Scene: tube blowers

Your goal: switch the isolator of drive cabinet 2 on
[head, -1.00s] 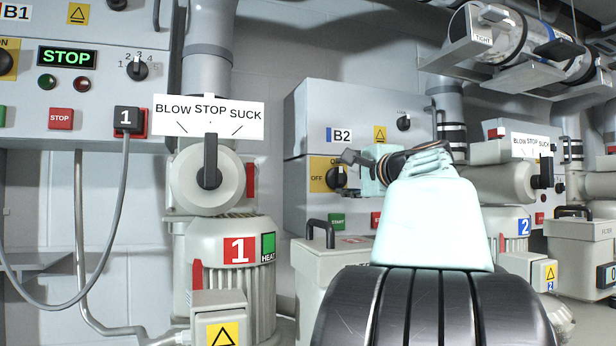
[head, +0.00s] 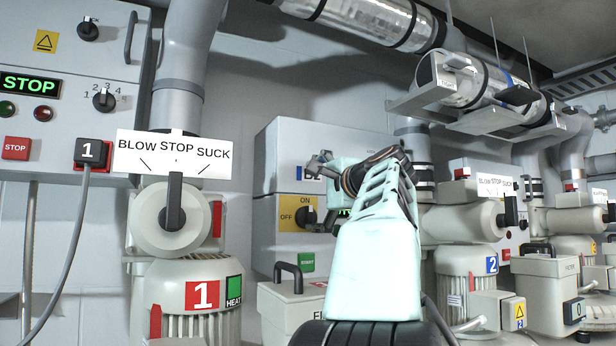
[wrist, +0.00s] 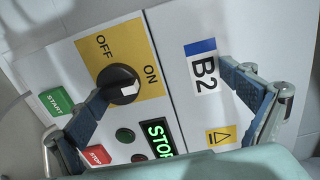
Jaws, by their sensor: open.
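Drive cabinet 2 (head: 275,160) is the grey box labelled B2 behind my gripper. Its isolator is a black rotary knob (wrist: 122,84) on a yellow plate (wrist: 135,48) marked OFF and ON. The isolator also shows in the head view (head: 305,215), partly covered by a finger. I cannot tell surely which mark it points to. My gripper (wrist: 160,82) is open and empty in front of the cabinet. In the wrist view one finger is beside the knob and the other by the B2 label (wrist: 203,68). Contact with the knob cannot be told.
The lit STOP display (wrist: 158,136), green START button (wrist: 56,101) and red STOP button (wrist: 95,155) sit near the isolator. Blower 1 (head: 185,275) stands left, with a grey filter box (head: 290,300) below the cabinet. A pipe (head: 410,25) runs overhead.

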